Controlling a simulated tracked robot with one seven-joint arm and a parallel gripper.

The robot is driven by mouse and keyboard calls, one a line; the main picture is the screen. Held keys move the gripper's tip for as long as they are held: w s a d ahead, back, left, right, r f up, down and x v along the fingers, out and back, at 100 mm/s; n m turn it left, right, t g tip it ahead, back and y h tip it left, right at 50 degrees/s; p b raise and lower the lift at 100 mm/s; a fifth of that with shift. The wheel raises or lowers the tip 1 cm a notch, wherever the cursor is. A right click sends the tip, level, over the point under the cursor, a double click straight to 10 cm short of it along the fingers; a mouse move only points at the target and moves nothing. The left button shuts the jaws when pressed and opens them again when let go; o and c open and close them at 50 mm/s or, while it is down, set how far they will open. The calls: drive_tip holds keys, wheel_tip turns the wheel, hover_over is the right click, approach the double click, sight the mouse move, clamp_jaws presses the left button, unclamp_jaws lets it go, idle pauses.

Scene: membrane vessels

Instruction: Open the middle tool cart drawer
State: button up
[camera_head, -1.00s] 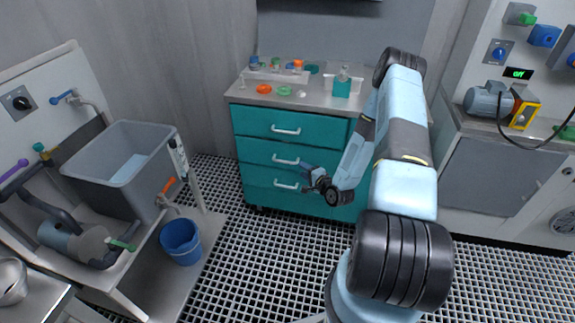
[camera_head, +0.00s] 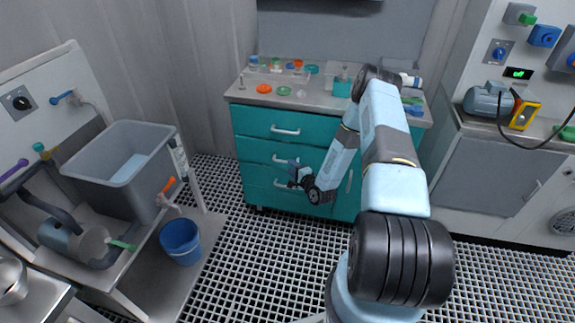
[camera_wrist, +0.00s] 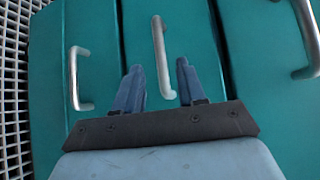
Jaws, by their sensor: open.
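The teal tool cart (camera_head: 262,148) has three stacked drawers with silver bar handles. The middle drawer (camera_head: 248,150) is shut, and its handle is partly hidden by my gripper (camera_head: 293,172) in the head view. In the wrist view the middle handle (camera_wrist: 160,45) lies in the gap between the fingers of my gripper (camera_wrist: 159,68). The fingers are open and one stands on each side of the handle in the picture. I cannot tell how much depth separates them from it. The bottom handle (camera_wrist: 73,78) is to the left and the top handle (camera_wrist: 307,38) to the right.
The cart's top (camera_head: 312,98) carries small coloured parts and a teal bottle (camera_head: 342,86). A blue bucket (camera_head: 181,240) and a grey basin (camera_head: 125,165) stand to the left. A grey cabinet (camera_head: 490,175) is at the right. The grid floor (camera_head: 265,260) before the cart is clear.

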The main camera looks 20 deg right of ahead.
drive_tip(key=shift+x, duration=2.15)
drive_tip(key=shift+c, duration=0.5)
clamp_jaws()
drive_tip(key=shift+s, duration=0.1)
